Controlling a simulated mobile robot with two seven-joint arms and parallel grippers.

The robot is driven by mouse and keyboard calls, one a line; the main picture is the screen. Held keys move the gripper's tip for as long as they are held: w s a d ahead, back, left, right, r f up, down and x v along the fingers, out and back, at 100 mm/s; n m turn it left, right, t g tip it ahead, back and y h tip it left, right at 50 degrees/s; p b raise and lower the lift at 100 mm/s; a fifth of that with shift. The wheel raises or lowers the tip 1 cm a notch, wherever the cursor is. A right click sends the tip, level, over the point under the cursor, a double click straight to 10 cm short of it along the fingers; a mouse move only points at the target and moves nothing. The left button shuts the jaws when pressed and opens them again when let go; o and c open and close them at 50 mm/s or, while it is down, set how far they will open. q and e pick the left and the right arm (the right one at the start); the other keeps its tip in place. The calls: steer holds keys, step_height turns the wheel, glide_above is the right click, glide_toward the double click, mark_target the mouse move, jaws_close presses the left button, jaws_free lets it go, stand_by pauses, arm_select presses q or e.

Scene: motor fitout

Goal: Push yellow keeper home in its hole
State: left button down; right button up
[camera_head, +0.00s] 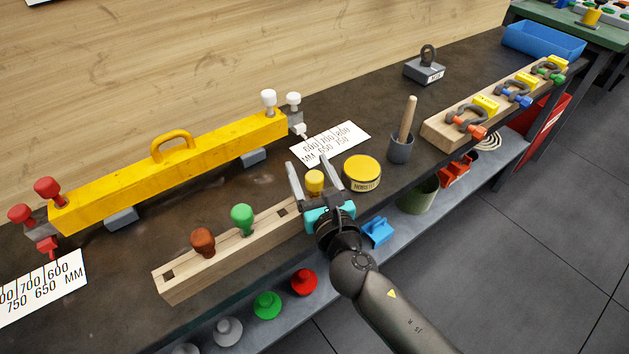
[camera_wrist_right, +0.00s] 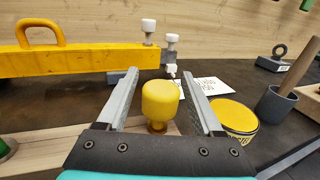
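The yellow keeper (camera_head: 314,182) is a small knob with a rounded yellow head, standing at the right end of the long wooden block (camera_head: 176,289). In the right wrist view the keeper (camera_wrist_right: 160,102) stands upright between my right fingers, with a short brownish neck below its head. My right gripper (camera_head: 307,168) is open, one finger on each side of the keeper, with gaps visible between. The keeper's base and its hole are hidden by the gripper. A brown knob (camera_head: 203,242) and a green knob (camera_head: 243,219) stand in the same block. My left gripper does not show.
A yellow round tin (camera_head: 362,173) stands close right of the gripper. A grey cup (camera_head: 401,148) with a wooden handle is further right. A yellow beam (camera_head: 170,170) lies behind. Empty square holes (camera_head: 282,211) show in the block. Knobs sit on the lower shelf (camera_head: 330,298).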

jaws_close()
stand_by(0.3)
stand_by(0.3)
